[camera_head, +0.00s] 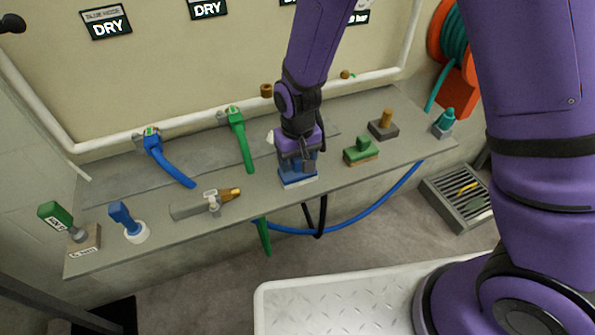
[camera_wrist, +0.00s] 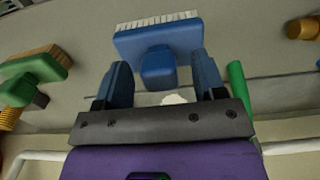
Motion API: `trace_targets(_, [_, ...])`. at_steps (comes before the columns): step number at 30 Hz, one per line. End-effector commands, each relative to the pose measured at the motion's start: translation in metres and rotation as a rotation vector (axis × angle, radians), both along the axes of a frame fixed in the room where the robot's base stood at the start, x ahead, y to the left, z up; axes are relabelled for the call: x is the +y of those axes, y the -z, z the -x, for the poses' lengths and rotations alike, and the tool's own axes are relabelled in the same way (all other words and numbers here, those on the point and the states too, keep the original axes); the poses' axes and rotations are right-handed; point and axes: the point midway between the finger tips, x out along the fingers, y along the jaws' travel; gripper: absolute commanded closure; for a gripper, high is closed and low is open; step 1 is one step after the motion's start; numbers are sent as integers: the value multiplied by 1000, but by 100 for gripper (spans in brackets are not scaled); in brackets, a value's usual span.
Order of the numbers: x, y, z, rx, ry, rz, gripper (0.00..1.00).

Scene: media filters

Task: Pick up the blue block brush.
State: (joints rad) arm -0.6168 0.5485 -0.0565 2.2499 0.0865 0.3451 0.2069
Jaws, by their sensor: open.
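The blue block brush (camera_head: 297,178) lies on the grey shelf, with a blue body and white bristles along its lower edge. In the wrist view the blue block brush (camera_wrist: 152,42) shows its wide block, white bristles and a stubby blue grip. My gripper (camera_head: 298,158) is directly above the brush in the head view and hides part of it. In the wrist view my gripper (camera_wrist: 160,78) has its two fingers apart, one to each side of the blue grip. I cannot tell whether either finger touches it.
A green block brush (camera_head: 361,151) stands just right of my gripper. A round blue brush (camera_head: 126,220) stands farther left. The grey shelf (camera_head: 270,205) has bare room along its front edge.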

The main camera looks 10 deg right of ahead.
Motion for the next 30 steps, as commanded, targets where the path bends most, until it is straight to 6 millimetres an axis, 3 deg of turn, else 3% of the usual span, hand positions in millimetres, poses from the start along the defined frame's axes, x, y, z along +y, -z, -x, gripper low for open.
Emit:
trace_targets(7, [0, 1, 0, 0, 0, 0, 38])
trace_targets(14, [0, 1, 0, 0, 0, 0, 91])
trace_targets(30, [-2, -9, -5, -2, 2, -2, 93])
